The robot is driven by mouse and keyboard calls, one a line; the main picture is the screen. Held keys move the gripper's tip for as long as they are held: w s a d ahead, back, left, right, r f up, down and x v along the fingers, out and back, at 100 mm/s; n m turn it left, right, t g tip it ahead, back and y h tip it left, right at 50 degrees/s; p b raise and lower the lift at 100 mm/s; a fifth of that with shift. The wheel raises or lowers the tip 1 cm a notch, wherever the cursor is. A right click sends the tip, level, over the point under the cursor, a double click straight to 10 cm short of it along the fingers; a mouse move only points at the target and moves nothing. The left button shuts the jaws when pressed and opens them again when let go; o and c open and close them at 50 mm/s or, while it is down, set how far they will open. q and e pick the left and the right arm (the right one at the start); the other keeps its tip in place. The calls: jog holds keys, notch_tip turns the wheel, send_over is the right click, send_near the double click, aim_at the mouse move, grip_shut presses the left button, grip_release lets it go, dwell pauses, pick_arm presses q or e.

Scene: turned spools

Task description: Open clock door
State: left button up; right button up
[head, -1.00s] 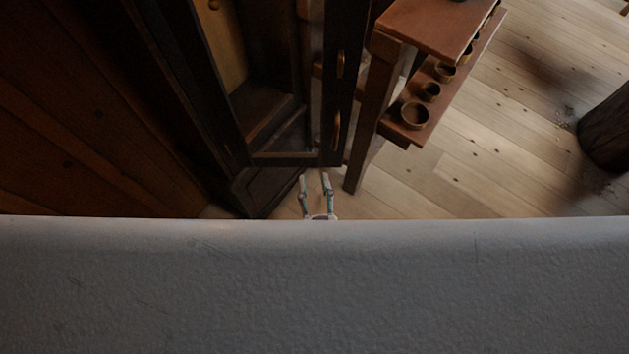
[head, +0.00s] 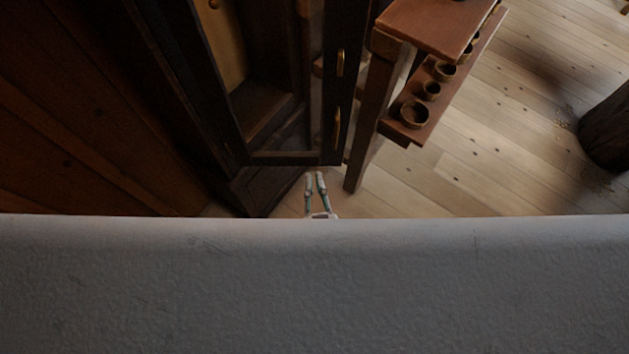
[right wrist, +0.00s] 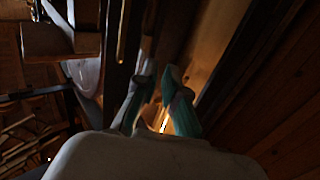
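The tall dark wooden clock case (head: 268,159) stands left of centre in the head view, with its inside showing. A dark upright (head: 334,100) at its right side carries two brass handles; the lower handle (head: 337,128) is nearer my gripper. I cannot tell how far the door stands from the case. My right gripper (head: 315,174) is just below the case's lower right corner, apart from the handles. Its fingers are close together with a narrow gap and nothing clearly between them. In the right wrist view, the fingertips (right wrist: 158,77) point toward dark wooden uprights. My left gripper is not in view.
A reddish wooden stand (head: 425,32) with a lower shelf holding several small round bowls (head: 414,113) is close on the right. A dark round post (head: 608,130) stands at the far right. Open plank floor (head: 490,150) lies between them. A wood-panelled surface (head: 75,130) fills the left.

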jog(key=o, duration=0.4)
jog(key=s, duration=0.4)
jog(key=s+d, duration=0.1)
jog(key=s, duration=0.7)
jog(key=shift+d, duration=0.25)
